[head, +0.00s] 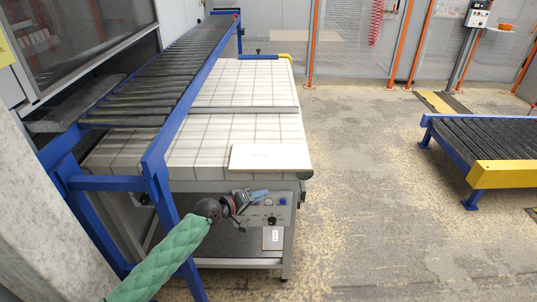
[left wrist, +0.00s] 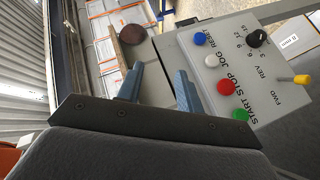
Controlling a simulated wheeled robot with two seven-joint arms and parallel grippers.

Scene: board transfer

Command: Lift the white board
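The white board (head: 270,157) lies flat on the near right part of the tiled-look conveyor table (head: 215,135), close to its front edge. My left gripper (head: 259,196) is in front of and below the board, near the control panel on the table's front, and apart from the board. In the left wrist view my left gripper (left wrist: 161,88) has its two blue fingers spread with nothing between them. My right gripper is not in view.
The control panel (left wrist: 232,75) with coloured buttons and knobs is close beside the left fingers. A blue-framed roller conveyor (head: 185,75) runs along the left of the table. Another roller conveyor (head: 490,140) stands at right. The floor (head: 365,200) between is clear.

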